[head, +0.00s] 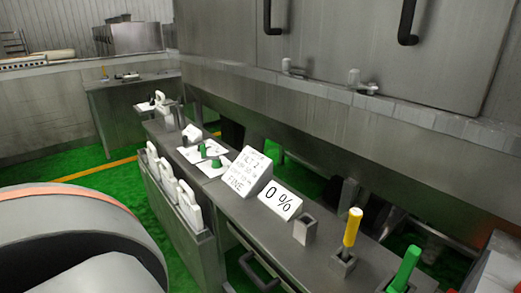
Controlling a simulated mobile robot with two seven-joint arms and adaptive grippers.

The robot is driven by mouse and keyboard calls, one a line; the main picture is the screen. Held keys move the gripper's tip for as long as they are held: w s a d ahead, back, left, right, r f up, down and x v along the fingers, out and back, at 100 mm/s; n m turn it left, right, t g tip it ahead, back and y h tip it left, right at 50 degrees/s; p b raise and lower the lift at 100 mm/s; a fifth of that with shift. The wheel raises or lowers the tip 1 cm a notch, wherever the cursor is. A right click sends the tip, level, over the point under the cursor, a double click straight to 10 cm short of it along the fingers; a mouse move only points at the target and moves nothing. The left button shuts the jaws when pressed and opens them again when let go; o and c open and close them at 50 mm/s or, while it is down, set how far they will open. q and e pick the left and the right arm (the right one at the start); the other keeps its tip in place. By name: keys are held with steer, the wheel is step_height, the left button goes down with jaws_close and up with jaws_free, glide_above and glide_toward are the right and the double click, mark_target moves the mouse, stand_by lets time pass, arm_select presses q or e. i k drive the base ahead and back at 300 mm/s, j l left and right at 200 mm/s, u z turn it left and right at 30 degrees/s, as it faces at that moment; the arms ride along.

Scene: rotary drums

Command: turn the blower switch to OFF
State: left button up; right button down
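I cannot read a blower label, so I cannot tell which control is the blower switch. Two small green knobs, a far one (203,150) and a near one (216,162), sit on white plates on a long metal console (235,212). A yellow lever (352,228) stands upright, slightly tilted, in a square socket nearer on the console. A green lever (406,268) leans in another socket at the lower right. Neither of my grippers shows in the head view.
A white sign ending in "FINE" (245,172) and a "0 %" sign (281,201) stand on the console. White items (188,204) hang along its left side. A rounded grey body (75,235) fills the lower left. Green floor (75,163) lies between.

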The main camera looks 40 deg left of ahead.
mark_target(217, 164)
steer(key=u, duration=1.8)
steer(key=z, duration=0.95)
steer(key=i+j+z, duration=0.1)
steer(key=j+z, duration=0.25)
steer(key=j, duration=0.15)
steer(key=j+z, duration=0.75)
steer(key=j, duration=1.2)
steer(key=k+j+z, duration=0.1)
steer(key=j, duration=0.35)
